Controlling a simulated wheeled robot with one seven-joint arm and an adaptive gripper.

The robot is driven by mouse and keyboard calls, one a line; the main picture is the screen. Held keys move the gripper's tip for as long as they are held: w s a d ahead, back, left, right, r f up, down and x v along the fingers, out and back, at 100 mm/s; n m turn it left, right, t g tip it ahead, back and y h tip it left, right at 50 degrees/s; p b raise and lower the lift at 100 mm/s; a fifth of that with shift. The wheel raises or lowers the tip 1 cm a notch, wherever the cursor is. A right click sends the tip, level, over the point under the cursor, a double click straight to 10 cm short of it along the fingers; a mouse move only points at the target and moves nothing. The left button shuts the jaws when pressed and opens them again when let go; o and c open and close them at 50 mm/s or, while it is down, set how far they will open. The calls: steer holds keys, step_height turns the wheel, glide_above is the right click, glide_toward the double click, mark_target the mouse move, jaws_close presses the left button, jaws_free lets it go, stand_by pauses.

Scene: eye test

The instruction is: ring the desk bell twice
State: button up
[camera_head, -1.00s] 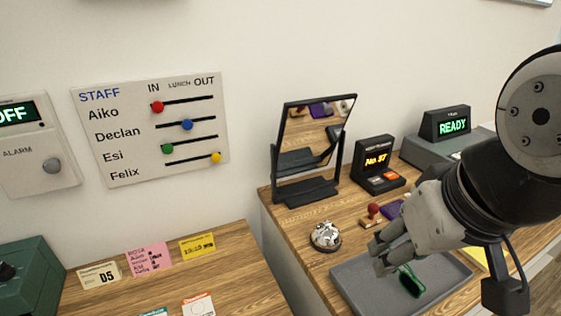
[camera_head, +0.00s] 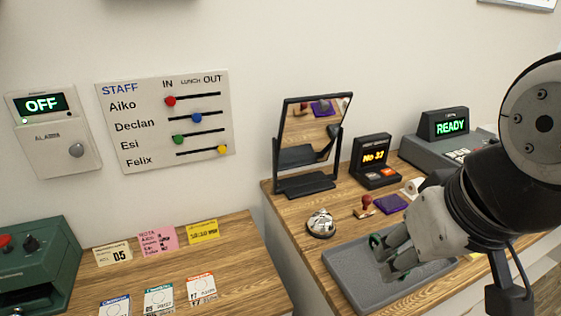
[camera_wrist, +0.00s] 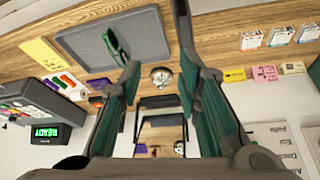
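The desk bell (camera_head: 321,223) is a small silver dome on the wooden counter, left of the grey tray. It also shows in the wrist view (camera_wrist: 161,76), in the gap between my fingers. My gripper (camera_head: 386,259) is above the tray, to the right of and lower than the bell in the head view, and apart from it. In the wrist view my two fingers (camera_wrist: 159,62), with green inner pads, stand apart and nothing is between them in grasp.
The grey tray (camera_head: 350,270) holds a green item (camera_wrist: 115,45). A mirror (camera_head: 310,135) stands behind the bell. A red-handled stamp (camera_head: 366,205), a purple pad (camera_head: 391,204) and a number display (camera_head: 374,157) stand to the right. A lower wooden desk (camera_head: 225,262) lies left.

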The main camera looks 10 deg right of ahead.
jaws_close()
stand_by(1.0)
